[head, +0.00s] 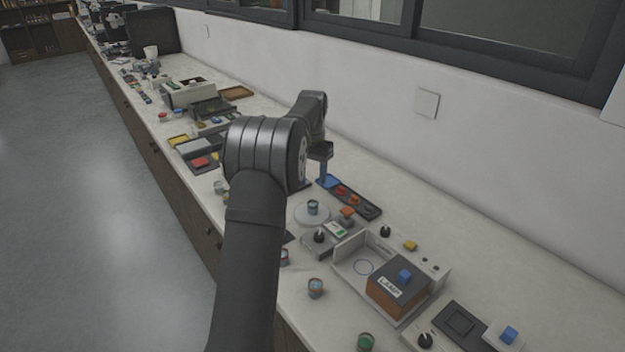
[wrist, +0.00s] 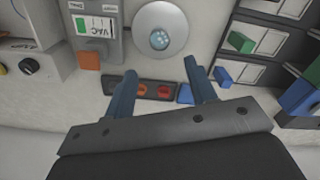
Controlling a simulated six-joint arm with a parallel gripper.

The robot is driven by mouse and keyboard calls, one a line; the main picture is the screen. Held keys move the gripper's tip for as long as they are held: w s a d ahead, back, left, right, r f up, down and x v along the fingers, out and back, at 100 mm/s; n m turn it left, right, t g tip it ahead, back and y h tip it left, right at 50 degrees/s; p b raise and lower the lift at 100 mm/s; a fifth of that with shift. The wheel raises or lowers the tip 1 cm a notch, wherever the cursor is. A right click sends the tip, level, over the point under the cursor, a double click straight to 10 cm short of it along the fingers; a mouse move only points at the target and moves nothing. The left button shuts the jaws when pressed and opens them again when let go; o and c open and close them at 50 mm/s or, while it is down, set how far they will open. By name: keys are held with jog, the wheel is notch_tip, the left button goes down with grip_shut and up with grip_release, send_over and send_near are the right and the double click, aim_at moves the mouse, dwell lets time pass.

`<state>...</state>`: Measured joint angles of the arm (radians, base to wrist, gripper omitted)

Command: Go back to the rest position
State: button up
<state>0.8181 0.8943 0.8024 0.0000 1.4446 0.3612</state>
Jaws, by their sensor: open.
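My gripper (head: 322,172) is partly hidden behind my dark arm in the head view. It is above the white bench (head: 285,290), near the back edge of a dark strip. In the wrist view my gripper (wrist: 160,68) has its two blue fingers apart, with nothing held between them. The dark strip (wrist: 175,85) with orange and red pieces lies behind and below the fingers.
A grey box with a dark knob (head: 319,236) and a box marked LAMP (head: 385,300) stand at the front right. Several small cups, such as one (head: 316,288), stand along the front edge. A wall and window bound the back. Trays and boxes line the bench farther left.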

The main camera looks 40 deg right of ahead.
aim_at(312, 203)
notch_tip(312, 203, down, 12)
jog(key=shift+r, duration=1.65)
